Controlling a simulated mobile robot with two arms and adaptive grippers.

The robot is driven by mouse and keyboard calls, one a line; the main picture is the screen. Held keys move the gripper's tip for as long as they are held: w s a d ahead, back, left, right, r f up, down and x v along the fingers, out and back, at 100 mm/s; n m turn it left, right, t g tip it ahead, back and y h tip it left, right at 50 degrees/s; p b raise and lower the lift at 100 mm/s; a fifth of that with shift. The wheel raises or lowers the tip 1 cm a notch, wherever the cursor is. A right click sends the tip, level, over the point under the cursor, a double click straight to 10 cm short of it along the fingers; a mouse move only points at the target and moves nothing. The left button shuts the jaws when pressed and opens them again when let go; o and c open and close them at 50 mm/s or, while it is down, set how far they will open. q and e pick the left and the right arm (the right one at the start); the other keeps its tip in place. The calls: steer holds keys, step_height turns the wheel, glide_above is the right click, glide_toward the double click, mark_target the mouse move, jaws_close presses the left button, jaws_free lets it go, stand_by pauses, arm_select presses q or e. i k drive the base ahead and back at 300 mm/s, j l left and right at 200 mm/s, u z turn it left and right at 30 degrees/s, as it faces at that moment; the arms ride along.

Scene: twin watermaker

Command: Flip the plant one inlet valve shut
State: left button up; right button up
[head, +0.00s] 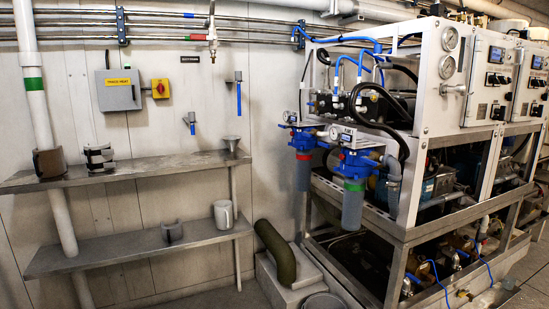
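The watermaker plant (425,130) stands at the right, a white and grey metal frame with gauges and switch panels. Two filter housings with blue heads hang at its left front, one with a red ring (303,145) and one with a green ring (353,175). Two small wall fittings with blue parts hanging down, a left one (191,123) and a right one (239,92), are on the wall above the shelf. No label shows which valve is the plant one inlet valve, and its lever position cannot be read. Neither of my grippers is in view.
A lower shelf (110,259) holds a white jug (223,213) and a grey cup (172,231).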

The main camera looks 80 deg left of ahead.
mark_target(364, 159)
steer(key=u, duration=1.9)
